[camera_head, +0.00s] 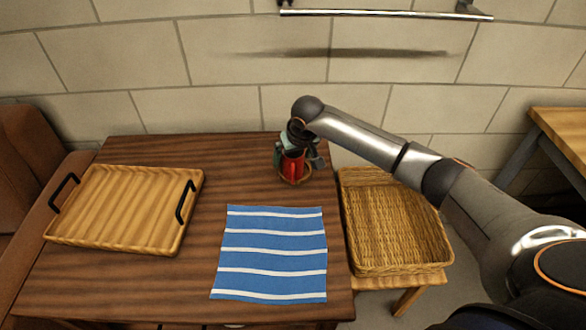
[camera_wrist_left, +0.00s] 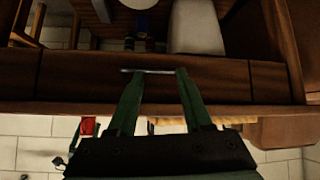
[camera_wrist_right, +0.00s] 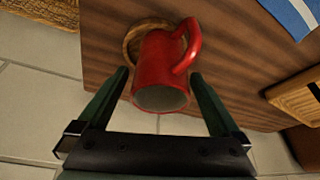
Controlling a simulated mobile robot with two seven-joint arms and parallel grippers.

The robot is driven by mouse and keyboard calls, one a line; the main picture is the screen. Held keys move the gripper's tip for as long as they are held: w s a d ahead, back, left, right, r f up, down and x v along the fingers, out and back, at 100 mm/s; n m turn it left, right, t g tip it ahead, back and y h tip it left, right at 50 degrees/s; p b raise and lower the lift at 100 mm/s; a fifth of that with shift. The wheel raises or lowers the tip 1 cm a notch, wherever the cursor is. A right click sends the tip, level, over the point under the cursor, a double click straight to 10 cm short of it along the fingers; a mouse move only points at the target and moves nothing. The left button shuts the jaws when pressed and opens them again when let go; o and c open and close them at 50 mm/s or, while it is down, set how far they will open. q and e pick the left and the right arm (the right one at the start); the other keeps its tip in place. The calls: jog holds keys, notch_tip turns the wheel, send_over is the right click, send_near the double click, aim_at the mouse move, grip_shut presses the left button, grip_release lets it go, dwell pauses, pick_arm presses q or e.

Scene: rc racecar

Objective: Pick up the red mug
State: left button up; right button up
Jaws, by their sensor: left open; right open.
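The red mug (camera_head: 293,165) stands near the far right corner of the table. In the right wrist view the mug (camera_wrist_right: 160,68) has its opening toward the camera and its handle at the upper right. It is on a round wooden coaster (camera_wrist_right: 133,45). My right gripper (camera_wrist_right: 160,75) is open, with one finger on each side of the mug; I cannot tell whether either touches it. In the head view the right gripper partly hides the mug. My left gripper (camera_wrist_left: 160,71) is open and seen only in its own wrist view, with nothing visibly held between its fingers.
The dark wooden table (camera_head: 150,290) bears a wooden tray (camera_head: 120,210) with black handles at the left and a blue striped cloth (camera_head: 270,240) at the middle front. A wicker basket (camera_head: 395,225) stands right of the table. A tiled wall (camera_head: 220,60) is behind.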

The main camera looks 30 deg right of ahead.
jog(key=shift+w+f, duration=0.25)
jog(key=shift+f, duration=0.4)
grip_shut()
dwell(0.4)
